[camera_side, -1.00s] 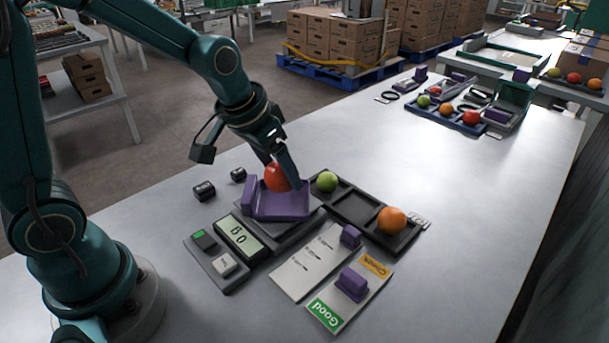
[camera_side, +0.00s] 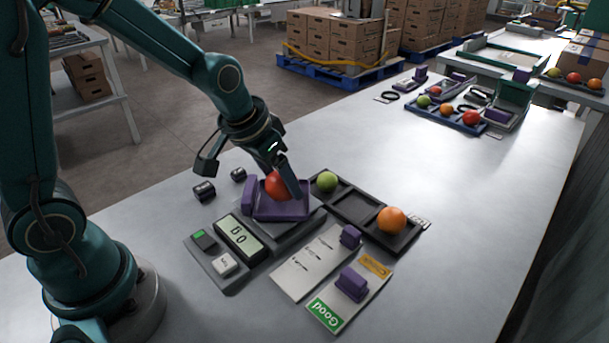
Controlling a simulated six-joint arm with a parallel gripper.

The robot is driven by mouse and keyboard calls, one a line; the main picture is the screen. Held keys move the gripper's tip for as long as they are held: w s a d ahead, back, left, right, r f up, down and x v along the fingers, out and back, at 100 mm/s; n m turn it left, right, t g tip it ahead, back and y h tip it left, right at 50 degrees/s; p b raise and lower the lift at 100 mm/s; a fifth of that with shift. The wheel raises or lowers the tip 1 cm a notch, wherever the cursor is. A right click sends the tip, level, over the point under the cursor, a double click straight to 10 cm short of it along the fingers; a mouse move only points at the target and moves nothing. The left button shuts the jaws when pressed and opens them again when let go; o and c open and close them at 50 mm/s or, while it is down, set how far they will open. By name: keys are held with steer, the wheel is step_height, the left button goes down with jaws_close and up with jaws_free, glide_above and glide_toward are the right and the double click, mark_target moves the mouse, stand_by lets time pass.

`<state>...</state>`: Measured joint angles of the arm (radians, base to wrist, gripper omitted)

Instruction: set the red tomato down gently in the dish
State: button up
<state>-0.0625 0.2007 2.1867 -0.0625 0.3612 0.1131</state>
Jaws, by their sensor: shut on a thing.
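The red tomato (camera_side: 276,187) is between the jaws of my gripper (camera_side: 282,186), which is shut on it. The near finger hides part of the tomato's right side. The tomato is low over the purple dish (camera_side: 280,211), inside its outline as seen here. I cannot tell whether it touches the dish floor. The dish sits on the grey scale (camera_side: 285,233), whose display (camera_side: 239,238) reads what looks like 0 g.
A dark tray (camera_side: 352,206) beside the dish holds a green tomato (camera_side: 327,182) and an orange tomato (camera_side: 391,220); its middle compartment is empty. Cards with purple blocks (camera_side: 352,284) lie in front. Two small black weights (camera_side: 204,191) stand left.

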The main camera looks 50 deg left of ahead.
steer(key=shift+f, duration=0.65)
steer(key=o, duration=0.9)
steer(key=shift+c, duration=1.2)
steer(key=shift+r, duration=3.5)
steer(key=shift+r, duration=0.1)
